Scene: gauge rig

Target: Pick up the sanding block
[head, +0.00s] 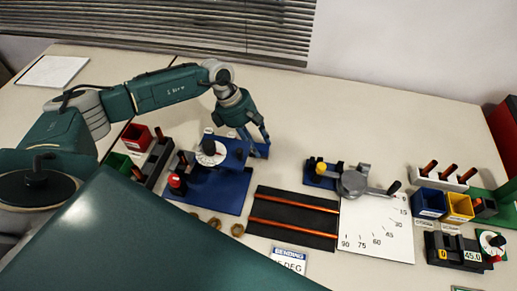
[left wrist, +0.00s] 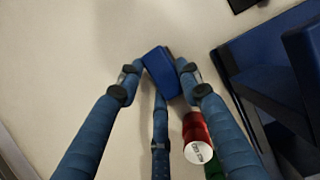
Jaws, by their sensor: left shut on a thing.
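The sanding block appears as a small blue block (left wrist: 160,73) between the fingertips of my left gripper (left wrist: 163,76) in the left wrist view. The fingers are shut on it, and it looks tilted in the grip. In the head view my left gripper (head: 262,143) points down behind the blue gauge fixture, with the blue block (head: 259,152) at its fingertips. Whether the block is clear of the table or still touching it I cannot tell. My right gripper is not in view.
The blue fixture with a white dial (head: 208,153) stands just left of the gripper. A red cylinder (left wrist: 197,137) shows beside the fingers in the wrist view. A black mat with copper rods (head: 292,219) and an angle plate (head: 377,229) lie to the right. The table behind is clear.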

